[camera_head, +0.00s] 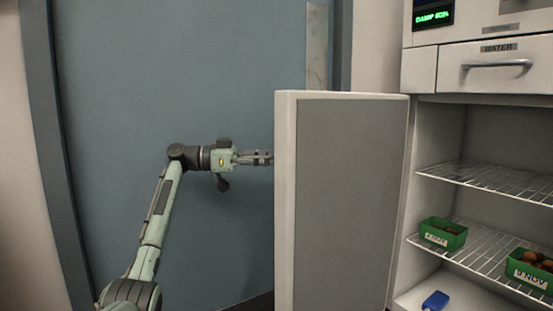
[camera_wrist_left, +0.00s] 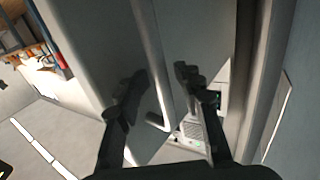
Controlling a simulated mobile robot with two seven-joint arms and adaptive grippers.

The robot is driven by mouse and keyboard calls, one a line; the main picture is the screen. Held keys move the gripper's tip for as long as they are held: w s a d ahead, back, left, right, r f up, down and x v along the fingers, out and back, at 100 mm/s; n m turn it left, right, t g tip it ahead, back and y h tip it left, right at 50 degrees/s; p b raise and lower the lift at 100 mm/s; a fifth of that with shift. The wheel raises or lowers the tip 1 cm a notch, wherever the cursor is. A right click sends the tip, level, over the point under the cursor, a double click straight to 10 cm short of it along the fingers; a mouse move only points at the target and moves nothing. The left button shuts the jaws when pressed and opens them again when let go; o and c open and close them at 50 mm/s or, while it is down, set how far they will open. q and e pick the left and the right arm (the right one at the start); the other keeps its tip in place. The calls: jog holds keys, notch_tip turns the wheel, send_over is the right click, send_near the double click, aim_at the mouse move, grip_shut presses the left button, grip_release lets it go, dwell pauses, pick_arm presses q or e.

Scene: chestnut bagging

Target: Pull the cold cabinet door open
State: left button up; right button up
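The cold cabinet door (camera_head: 350,205) stands wide open in the head view, its grey inner panel facing me and the cabinet's inside exposed at the right. My left gripper (camera_head: 264,158) is at the door's left, free edge, with its fingertips partly hidden by the door. In the left wrist view the door's outer face (camera_wrist_left: 95,45) carries a long bar handle (camera_wrist_left: 152,60). The two dark fingers of my left gripper (camera_wrist_left: 160,90) are spread apart, with the handle showing between them in the picture. I cannot tell whether either finger touches it. My right gripper is not in view.
Inside are wire shelves (camera_head: 490,184), green boxes of chestnuts (camera_head: 443,233) (camera_head: 531,270) and a blue object (camera_head: 435,300) at the bottom. A drawer marked WATER (camera_head: 495,64) is above. A blue-grey wall panel (camera_head: 180,80) lies behind my left arm.

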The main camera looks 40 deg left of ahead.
pick_arm(q)
jog(key=shift+d, duration=0.1)
jog(key=v, duration=0.7)
jog(key=shift+a, duration=0.25)
jog(key=shift+s, duration=0.1)
dwell(0.4)
